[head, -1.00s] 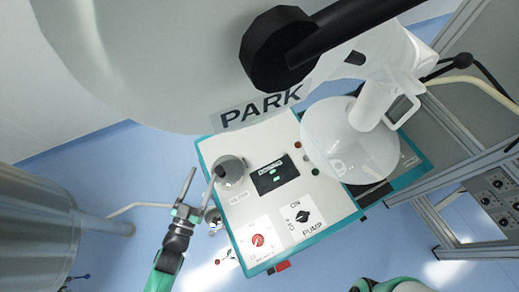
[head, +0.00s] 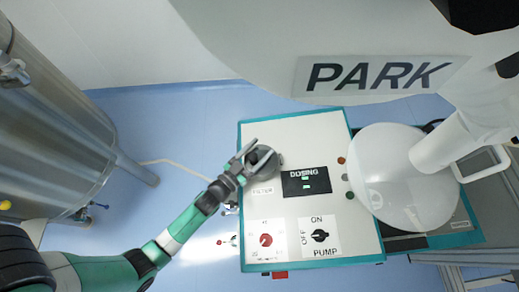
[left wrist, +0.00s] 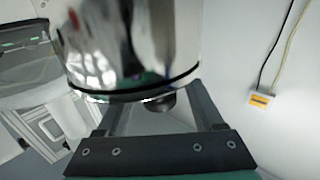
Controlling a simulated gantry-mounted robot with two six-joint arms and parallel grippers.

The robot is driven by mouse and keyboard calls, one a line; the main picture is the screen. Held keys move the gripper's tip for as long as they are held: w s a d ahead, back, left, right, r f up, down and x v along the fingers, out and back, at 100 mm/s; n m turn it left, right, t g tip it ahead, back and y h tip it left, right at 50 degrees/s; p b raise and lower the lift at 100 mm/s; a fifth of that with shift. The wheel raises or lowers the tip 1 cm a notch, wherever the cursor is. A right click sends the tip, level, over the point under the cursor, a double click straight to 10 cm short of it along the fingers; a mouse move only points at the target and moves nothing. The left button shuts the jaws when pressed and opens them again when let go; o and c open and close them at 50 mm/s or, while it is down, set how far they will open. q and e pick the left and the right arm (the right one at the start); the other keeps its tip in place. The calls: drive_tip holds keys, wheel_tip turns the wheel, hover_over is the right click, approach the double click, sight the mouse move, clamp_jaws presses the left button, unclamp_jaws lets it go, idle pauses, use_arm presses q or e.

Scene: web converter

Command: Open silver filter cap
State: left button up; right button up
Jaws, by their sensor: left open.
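The silver filter cap (head: 265,158) stands on the white control panel above the FILTER label, at the panel's left side. My left gripper (head: 247,157) is open at the cap, with its fingers by the cap's left side. In the left wrist view the shiny silver cap (left wrist: 130,45) fills the upper middle, and the open fingers (left wrist: 160,110) lie on either side of its lower part. I cannot tell whether the fingers touch it. My right gripper is not in view.
The panel (head: 300,130) carries a DOSING display (head: 305,181), a red knob (head: 266,240) and a black PUMP switch (head: 320,236). A white rounded vessel (head: 405,180) stands at right. A large steel tank (head: 50,130) is at left. A white body marked PARK (head: 380,74) hangs above.

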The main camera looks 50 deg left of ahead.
use_arm(q)
drive_tip(key=shift+w, duration=0.15)
clamp_jaws()
idle(1.4)
